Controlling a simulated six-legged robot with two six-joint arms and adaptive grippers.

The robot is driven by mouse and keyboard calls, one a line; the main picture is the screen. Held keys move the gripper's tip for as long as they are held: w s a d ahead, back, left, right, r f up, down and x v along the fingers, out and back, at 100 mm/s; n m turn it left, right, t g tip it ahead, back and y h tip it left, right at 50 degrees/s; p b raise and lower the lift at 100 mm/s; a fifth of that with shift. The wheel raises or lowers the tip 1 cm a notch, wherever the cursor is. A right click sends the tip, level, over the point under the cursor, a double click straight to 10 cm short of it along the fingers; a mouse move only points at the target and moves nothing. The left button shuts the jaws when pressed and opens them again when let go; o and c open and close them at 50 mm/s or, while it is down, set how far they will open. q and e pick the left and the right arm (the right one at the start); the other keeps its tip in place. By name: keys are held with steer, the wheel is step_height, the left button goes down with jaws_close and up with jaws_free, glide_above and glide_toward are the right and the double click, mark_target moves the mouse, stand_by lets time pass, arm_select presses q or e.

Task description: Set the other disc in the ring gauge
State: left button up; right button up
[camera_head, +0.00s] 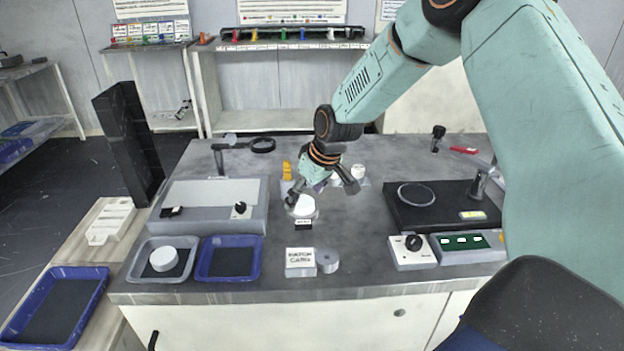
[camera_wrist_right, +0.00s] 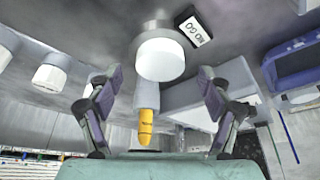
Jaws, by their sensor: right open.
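A white disc (camera_head: 304,204) sits at the middle of the bench on or in a small grey round holder, behind a small black-edged label (camera_head: 303,224). The holder may be the ring gauge; I cannot tell how the disc is seated. My right gripper (camera_head: 320,193) is open just above and behind it. In the right wrist view the disc (camera_wrist_right: 160,58) shows between and beyond the spread fingers (camera_wrist_right: 152,85), apart from both. Another white disc (camera_head: 164,259) lies in the grey tray (camera_head: 134,270) at the front left. My left gripper is out of view.
A blue tray (camera_head: 202,272) stands beside the grey one. A yellow piece (camera_head: 287,170) and white cylinders (camera_head: 358,171) stand behind the gripper. A white sign block (camera_head: 299,262) and a grey round piece (camera_head: 328,262) are at the front. A black platen unit (camera_head: 440,218) fills the right side.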

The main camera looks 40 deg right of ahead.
steer(key=v, duration=1.1)
steer(key=shift+s+f, duration=0.1)
stand_by(0.4)
steer(key=x, duration=1.2)
stand_by(0.4)
